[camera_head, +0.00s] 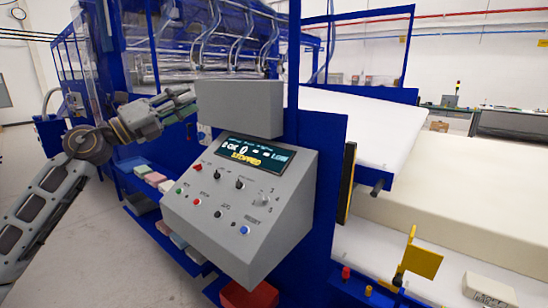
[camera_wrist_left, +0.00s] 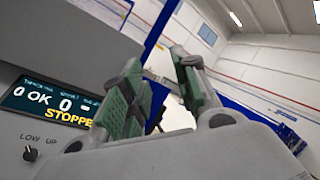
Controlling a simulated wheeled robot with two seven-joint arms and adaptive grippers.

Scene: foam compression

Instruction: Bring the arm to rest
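My left arm (camera_head: 40,210) comes in from the left edge and is raised, with its forearm reaching right toward the machine. My left gripper (camera_head: 188,98) is in the air just left of the grey box above the control panel (camera_head: 210,205). In the left wrist view its two green-padded fingers (camera_wrist_left: 158,75) stand apart with nothing between them, so it is open and empty. I cannot tell whether the gripper touches the box. My right gripper is in neither view.
The panel's display (camera_head: 255,150) reads STOPPED; knobs and buttons, including a blue one (camera_head: 245,230), sit below it. A blue machine frame (camera_head: 320,200) stands behind. Small coloured blocks (camera_head: 155,178) lie on a blue shelf. A long cream foam block (camera_head: 450,220) lies right. Floor at left is clear.

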